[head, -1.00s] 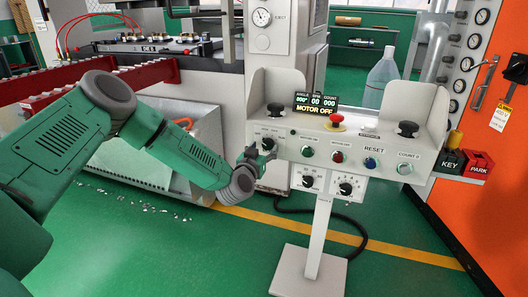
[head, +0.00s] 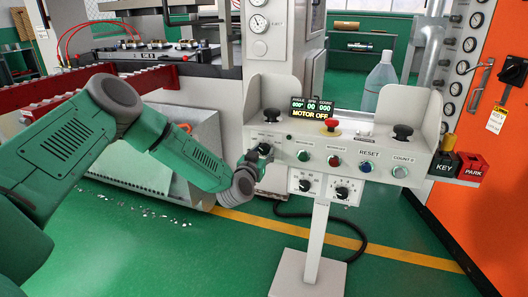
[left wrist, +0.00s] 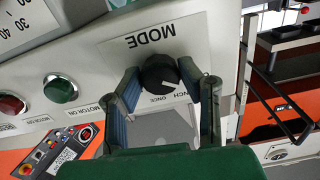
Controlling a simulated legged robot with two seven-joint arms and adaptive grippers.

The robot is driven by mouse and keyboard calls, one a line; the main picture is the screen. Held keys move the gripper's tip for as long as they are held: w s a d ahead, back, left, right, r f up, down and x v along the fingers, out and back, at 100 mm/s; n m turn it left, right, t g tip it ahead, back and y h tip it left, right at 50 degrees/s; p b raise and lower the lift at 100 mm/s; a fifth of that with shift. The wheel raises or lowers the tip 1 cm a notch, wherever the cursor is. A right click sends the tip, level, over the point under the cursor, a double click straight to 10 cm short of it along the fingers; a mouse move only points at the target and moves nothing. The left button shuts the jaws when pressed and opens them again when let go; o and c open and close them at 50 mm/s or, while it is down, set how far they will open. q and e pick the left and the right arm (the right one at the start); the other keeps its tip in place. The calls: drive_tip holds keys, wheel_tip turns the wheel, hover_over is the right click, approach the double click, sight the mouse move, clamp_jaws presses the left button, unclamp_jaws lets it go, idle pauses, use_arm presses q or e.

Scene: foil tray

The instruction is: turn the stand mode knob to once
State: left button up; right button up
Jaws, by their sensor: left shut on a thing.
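The control stand (head: 345,148) is a pale grey panel on a post. Its mode knob (left wrist: 158,73) is round and black, with a white pointer line, beside an upside-down "MODE" label in the left wrist view. Small "INCH" and "ONCE" marks sit near it, partly covered by the fingers. I cannot tell exactly which mark the pointer meets. My left gripper (left wrist: 165,92) is shut on the knob, one finger on each side. In the head view the left gripper (head: 256,157) is at the panel's left end and largely hides the knob. My right gripper is not in view.
A red stop button (head: 331,125), black palm buttons and several coloured buttons share the panel. The display (head: 311,108) reads MOTOR OFF. A green button (left wrist: 60,88) sits beside the knob. Two lower dials hang below. A press stands behind; an orange cabinet (head: 463,130) is at right.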

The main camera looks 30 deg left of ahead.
use_arm(q)
drive_tip(key=m+p, duration=0.3)
drive_tip(key=shift+r, duration=0.2)
drive_tip(key=m+p, duration=0.1)
drive_tip(key=m, duration=0.1)
drive_tip(key=shift+m+p, duration=0.35)
drive_tip(key=shift+m, duration=0.05)
drive_tip(key=m+p, duration=0.1)
drive_tip(key=m, duration=0.1)
drive_tip(key=shift+f+m, duration=0.1)
drive_tip(key=shift+m, duration=0.2)
drive_tip(key=m, duration=0.2)
drive_tip(key=shift+m+p, duration=0.3)
drive_tip(key=shift+m, duration=0.1)
drive_tip(key=shift+f+m, duration=0.15)
drive_tip(key=shift+m, duration=1.75)
drive_tip(key=shift+s+f, duration=0.1)
drive_tip(key=o, duration=1.1)
